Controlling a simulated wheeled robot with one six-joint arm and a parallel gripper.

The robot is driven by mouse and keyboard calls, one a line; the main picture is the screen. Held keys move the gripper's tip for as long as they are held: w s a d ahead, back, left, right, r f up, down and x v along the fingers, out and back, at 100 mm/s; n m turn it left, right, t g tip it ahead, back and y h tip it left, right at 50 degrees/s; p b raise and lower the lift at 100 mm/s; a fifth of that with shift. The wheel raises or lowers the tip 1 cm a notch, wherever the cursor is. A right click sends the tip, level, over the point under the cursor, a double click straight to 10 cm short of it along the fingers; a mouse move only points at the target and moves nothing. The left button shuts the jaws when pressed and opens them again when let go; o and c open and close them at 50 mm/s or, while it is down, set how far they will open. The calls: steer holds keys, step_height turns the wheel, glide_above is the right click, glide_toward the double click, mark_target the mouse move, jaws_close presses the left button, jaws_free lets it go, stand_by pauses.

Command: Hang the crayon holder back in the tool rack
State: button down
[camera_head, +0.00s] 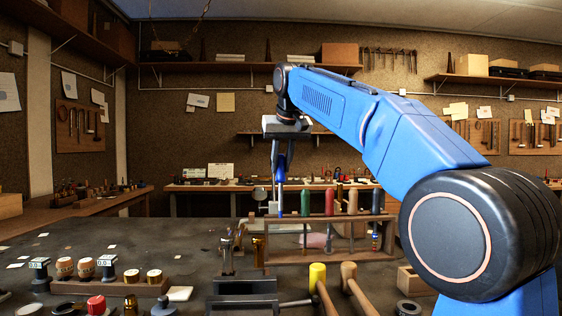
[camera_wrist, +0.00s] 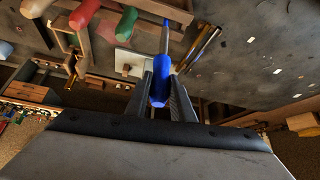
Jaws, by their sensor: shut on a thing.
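My gripper (camera_head: 281,150) is shut on a tool with a blue handle (camera_wrist: 160,88), which I take to be the crayon holder. In the head view the tool (camera_head: 281,168) hangs upright, its thin metal shaft pointing down to a blue tip. The tip is at the left end of the wooden tool rack (camera_head: 330,254). I cannot tell whether it touches the rack. In the wrist view the shaft (camera_wrist: 165,40) points away between the fingers, to the right of the rack's hanging handles. The rack's several tools include a red handle (camera_head: 330,202) and a green one (camera_head: 378,202).
Brass pieces (camera_head: 258,249) stand left of the rack. A yellow mallet (camera_head: 318,278) and a wooden mallet (camera_head: 352,282) lie in front of it. A wooden block with corks or caps (camera_head: 110,287) is at left.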

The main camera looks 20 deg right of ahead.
mark_target(281, 196)
steer(key=shift+f, duration=0.7)
stand_by(0.7)
steer(key=shift+f, duration=4.5)
steer(key=c, duration=1.5)
jaws_free()
steer(key=shift+o, duration=0.2)
steer(key=v, duration=1.7)
steer(key=shift+r, duration=0.15)
